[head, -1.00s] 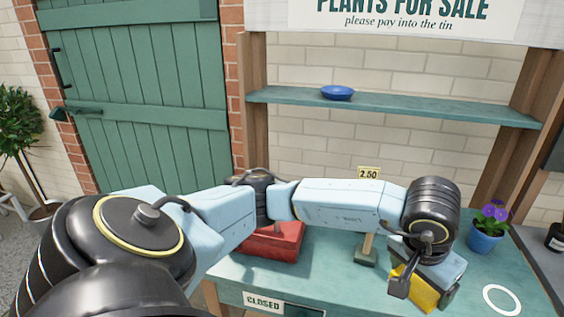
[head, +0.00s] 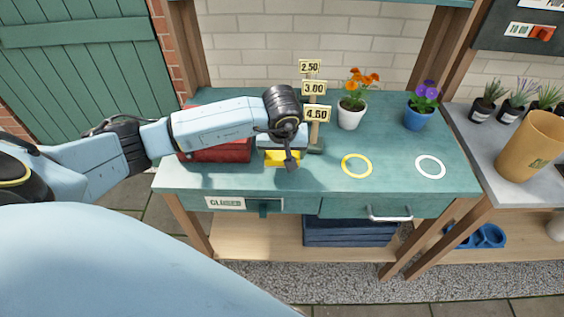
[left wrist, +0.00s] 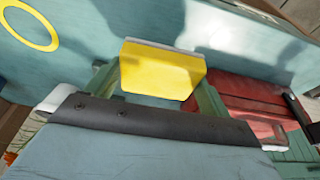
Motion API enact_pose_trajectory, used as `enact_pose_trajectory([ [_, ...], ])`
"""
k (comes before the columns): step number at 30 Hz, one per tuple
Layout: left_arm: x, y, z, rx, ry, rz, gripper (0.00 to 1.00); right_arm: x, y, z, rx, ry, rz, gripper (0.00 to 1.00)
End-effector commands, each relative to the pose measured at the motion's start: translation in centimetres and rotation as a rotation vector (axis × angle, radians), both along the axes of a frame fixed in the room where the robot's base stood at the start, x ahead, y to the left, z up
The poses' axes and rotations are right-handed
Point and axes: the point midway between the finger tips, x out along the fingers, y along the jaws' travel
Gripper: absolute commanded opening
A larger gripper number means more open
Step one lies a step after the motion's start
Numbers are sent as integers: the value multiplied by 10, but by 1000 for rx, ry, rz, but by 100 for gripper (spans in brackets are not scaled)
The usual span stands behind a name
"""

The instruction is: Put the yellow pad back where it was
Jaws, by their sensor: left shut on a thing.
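The yellow pad (head: 282,158) is held in my left gripper (head: 287,160), at the front of the green table (head: 392,165). The gripper's wrist and body cover part of the pad from above. In the left wrist view the yellow pad (left wrist: 160,70) sits between the two green fingers of the left gripper (left wrist: 155,85), with a pale strip along its edge. I cannot tell whether the pad touches the table. A yellow ring (head: 344,168) lies on the tabletop to the right of the gripper. My right gripper is not in view.
A red box (head: 215,150) stands left of the gripper, partly behind my arm. A price stand (head: 314,132) is close on the right. A white pot (head: 351,117), a blue pot (head: 417,118) and a white ring (head: 419,170) are farther right.

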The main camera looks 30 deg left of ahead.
Motion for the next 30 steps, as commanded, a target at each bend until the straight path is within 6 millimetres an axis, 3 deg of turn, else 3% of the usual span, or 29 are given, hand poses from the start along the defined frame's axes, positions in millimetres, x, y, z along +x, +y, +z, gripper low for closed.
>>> enact_pose_trajectory([
  [12, 0, -1, -45, -1, 1, -1, 60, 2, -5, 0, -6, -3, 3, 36],
  [23, 1, 0, -49, 0, -2, -3, 60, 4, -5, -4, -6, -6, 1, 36],
  [24, 0, 0, -49, 0, -2, -3, 84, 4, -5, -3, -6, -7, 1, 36],
  [28, 0, 0, -48, -1, -2, -2, 100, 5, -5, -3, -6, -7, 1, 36],
  [30, 0, 0, -48, -1, -2, -2, 100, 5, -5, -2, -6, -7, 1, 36],
])
